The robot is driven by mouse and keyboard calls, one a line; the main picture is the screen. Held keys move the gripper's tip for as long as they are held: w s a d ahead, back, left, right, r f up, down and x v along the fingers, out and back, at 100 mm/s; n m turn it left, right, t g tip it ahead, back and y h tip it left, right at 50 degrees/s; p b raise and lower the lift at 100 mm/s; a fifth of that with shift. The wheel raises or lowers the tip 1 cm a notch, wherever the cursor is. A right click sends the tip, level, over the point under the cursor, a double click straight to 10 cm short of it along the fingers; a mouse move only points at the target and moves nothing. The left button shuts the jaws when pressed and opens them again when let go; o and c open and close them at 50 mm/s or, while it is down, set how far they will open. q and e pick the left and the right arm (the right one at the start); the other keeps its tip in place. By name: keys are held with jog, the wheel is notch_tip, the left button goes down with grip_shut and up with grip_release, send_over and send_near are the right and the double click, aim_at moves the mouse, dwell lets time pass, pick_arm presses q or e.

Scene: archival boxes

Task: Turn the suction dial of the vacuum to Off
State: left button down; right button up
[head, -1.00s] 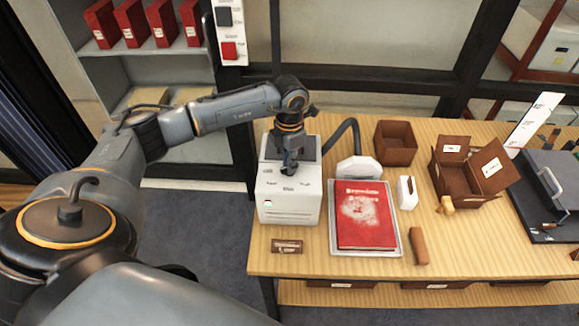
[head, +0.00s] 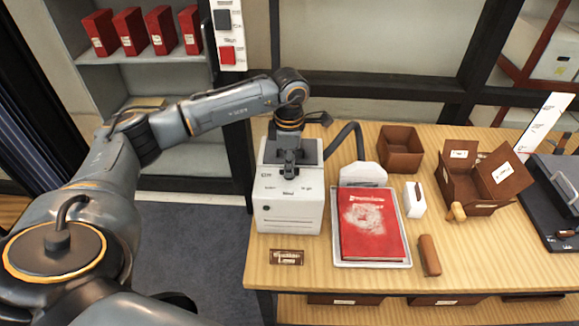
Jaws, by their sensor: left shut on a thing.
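The vacuum (head: 288,212) is a white box with a grey top at the left end of the wooden table, with a dark hose and a pale nozzle on its right. My left gripper (head: 289,172) points down at the vacuum's labelled front top and is shut on the suction dial there. The gripper covers the dial, so I cannot tell which way it points. Small dark labels surround it, too blurred to read surely. My right gripper is not in the head view.
A red book (head: 371,224) lies in a pale tray right of the vacuum. A name plate (head: 286,257) lies in front of it. An open brown box (head: 400,149), a lidded box (head: 470,191), a brush (head: 457,212) and a brown block (head: 429,255) stand further right.

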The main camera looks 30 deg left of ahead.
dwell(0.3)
pick_arm(q)
jog(key=c, duration=1.4)
grip_release()
jog(key=shift+o, duration=0.2)
jog(key=shift+r, duration=0.15)
notch_tip(320, 180, up, 12)
